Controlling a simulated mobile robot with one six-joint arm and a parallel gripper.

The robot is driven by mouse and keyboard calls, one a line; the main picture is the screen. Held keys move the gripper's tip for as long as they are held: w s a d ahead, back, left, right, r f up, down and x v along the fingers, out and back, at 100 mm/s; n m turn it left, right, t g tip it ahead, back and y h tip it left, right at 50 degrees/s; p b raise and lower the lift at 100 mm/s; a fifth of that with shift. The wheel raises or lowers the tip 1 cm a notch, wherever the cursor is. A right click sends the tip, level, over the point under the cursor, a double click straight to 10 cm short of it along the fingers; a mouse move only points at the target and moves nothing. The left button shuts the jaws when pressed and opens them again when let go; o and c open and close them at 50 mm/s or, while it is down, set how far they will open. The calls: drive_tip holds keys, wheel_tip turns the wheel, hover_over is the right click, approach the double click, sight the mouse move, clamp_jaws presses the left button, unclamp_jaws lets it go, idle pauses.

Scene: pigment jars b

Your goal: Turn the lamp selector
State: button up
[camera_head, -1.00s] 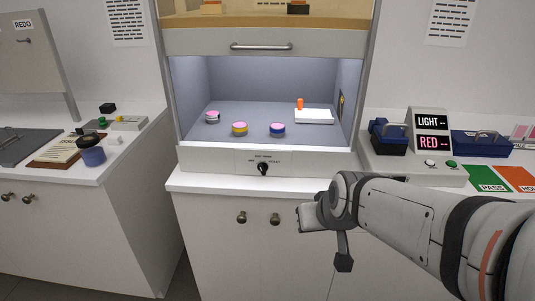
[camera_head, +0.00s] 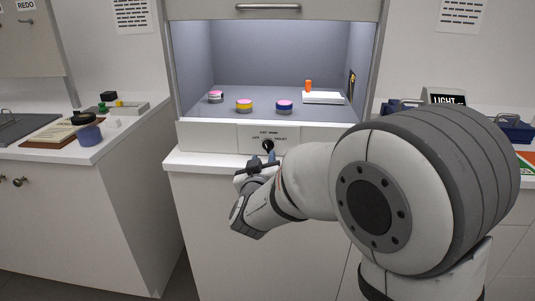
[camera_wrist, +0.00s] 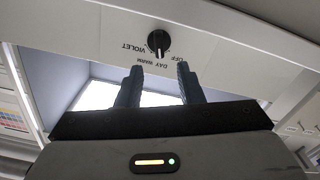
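The lamp selector (camera_head: 268,145) is a small black knob on the white front panel below the cabinet opening. In the wrist view the selector (camera_wrist: 159,42) is ringed by the labels OFF, DAY, WARM and VIOLET. My gripper (camera_head: 265,160) is just in front of and below the knob in the head view. In the wrist view my gripper (camera_wrist: 160,75) has its two dark fingers apart, with nothing between them. The knob lies beyond the fingertips, roughly in line with the gap, and does not appear touched.
Inside the lit cabinet stand jars with a white (camera_head: 215,97), a yellow (camera_head: 244,106) and a blue band (camera_head: 285,107), and a white block (camera_head: 323,98) with an orange piece (camera_head: 308,86). A counter (camera_head: 120,140) with a dark-blue jar (camera_head: 88,131) is at left. My arm hides much of the right counter.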

sight(267, 147)
drive_tip(key=w, duration=0.6)
drive_tip(key=shift+d, duration=0.15)
drive_tip(key=shift+c, duration=0.3)
clamp_jaws()
drive_tip(key=shift+d, duration=0.15)
drive_tip(key=shift+f+b, duration=0.1)
drive_tip(key=shift+b, duration=0.25)
